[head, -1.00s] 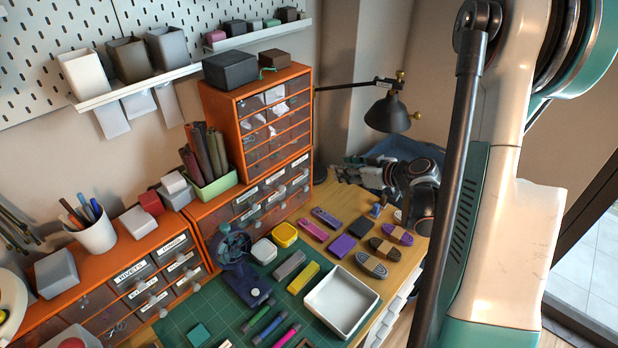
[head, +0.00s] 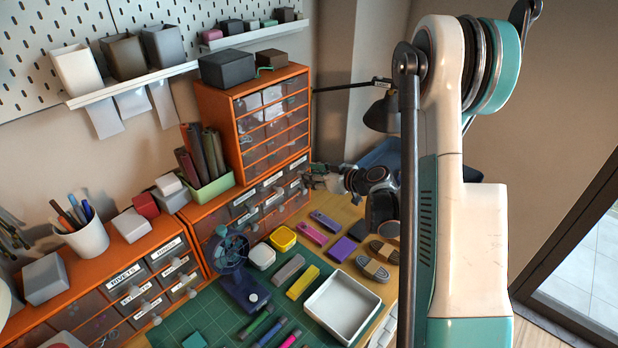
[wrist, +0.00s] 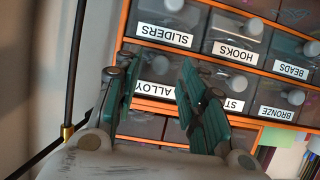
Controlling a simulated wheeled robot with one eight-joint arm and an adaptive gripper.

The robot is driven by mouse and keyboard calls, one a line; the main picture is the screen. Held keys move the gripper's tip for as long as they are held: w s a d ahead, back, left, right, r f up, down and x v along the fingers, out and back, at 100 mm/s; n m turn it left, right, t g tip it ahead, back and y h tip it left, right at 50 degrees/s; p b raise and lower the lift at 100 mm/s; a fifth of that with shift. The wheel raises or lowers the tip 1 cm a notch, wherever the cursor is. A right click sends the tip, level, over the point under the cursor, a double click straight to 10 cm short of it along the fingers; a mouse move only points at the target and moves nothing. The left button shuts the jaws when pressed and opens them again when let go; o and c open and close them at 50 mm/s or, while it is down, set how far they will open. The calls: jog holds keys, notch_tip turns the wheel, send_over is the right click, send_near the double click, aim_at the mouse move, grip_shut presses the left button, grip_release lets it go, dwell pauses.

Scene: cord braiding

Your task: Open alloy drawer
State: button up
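The alloy drawer (head: 297,164) is at the right end of the top row of the lower orange cabinet and looks closed. In the wrist view, the picture is upside down and its white ALLOY label (wrist: 155,90) shows between my gripper's fingers, with its round grey knob (wrist: 159,65) close to the fingertips. My gripper (wrist: 157,68) is open and empty, one green-padded finger on each side of the knob. In the head view, my gripper (head: 312,178) is at the cabinet's right front. I cannot tell whether the fingers touch the drawer front.
Drawers labelled SLIDERS (wrist: 165,36), HOOKS (wrist: 234,52) and BRONZE (wrist: 277,113) are close around. A black lamp (head: 382,110) stands behind my arm.

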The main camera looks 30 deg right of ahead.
jog(key=shift+x, duration=0.8)
jog(key=shift+c, duration=0.3)
grip_shut()
